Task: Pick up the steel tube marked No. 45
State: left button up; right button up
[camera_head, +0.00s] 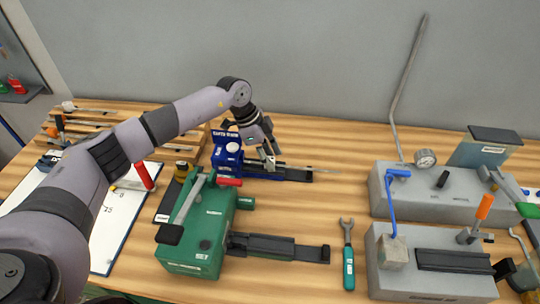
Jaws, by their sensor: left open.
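My left gripper (268,158) is at the end of the arm reaching in from the left. It is open, pointing down over a blue bench device (228,152) with a dark rail. No marking No. 45 can be read. The area between my fingertips is too small to see clearly. My right gripper is not in view.
A green machine (200,232) with a dark rail stands in front of the blue device. A wrench with a green handle (348,265) lies right of it. A tall bent pipe (402,85) rises behind.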

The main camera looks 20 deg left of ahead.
pick_arm(q)
jog(key=v, duration=1.2)
jog(key=shift+d, duration=0.1)
